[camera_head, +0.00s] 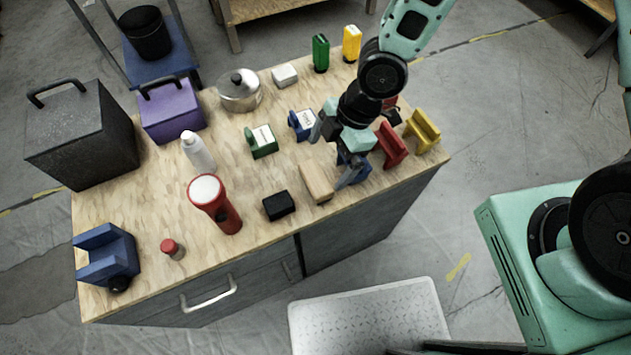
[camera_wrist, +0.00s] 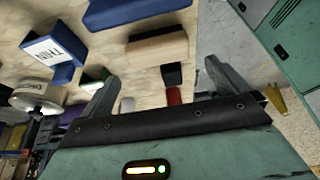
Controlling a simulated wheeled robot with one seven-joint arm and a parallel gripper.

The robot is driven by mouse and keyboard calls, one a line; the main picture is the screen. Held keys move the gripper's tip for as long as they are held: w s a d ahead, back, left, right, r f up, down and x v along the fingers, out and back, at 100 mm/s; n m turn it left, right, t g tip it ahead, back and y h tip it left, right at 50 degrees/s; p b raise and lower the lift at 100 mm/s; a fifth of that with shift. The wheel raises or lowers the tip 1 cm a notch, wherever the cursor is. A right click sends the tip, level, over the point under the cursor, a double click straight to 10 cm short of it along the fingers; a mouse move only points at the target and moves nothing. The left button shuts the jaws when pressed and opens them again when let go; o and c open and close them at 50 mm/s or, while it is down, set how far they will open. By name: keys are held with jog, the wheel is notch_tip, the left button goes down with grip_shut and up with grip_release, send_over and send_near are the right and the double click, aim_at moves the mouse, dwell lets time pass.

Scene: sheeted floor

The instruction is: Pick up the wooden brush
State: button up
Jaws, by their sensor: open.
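The wooden brush (camera_head: 316,183) is a pale wood block lying near the front edge of the workbench. In the wrist view, the brush (camera_wrist: 158,48) shows a light wood side and a dark side, beyond the gap between the fingers. My gripper (camera_head: 335,155) is open above the bench, beside and just behind the brush in the head view. Its two fingers also show in the wrist view (camera_wrist: 160,85), spread apart with nothing between them that they touch. The brush looks free of the fingers.
A black block (camera_head: 279,205) lies left of the brush, with a red flashlight (camera_head: 216,205) farther left. A blue object (camera_head: 354,168) is close by on the right, next to a red one (camera_head: 391,146). Green (camera_head: 262,141) and blue (camera_head: 302,124) labelled items stand behind.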

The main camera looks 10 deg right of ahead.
aim_at(315, 177)
jog(key=shift+x, duration=3.9)
jog(key=shift+w+a+r, duration=0.1)
jog(key=c, duration=0.7)
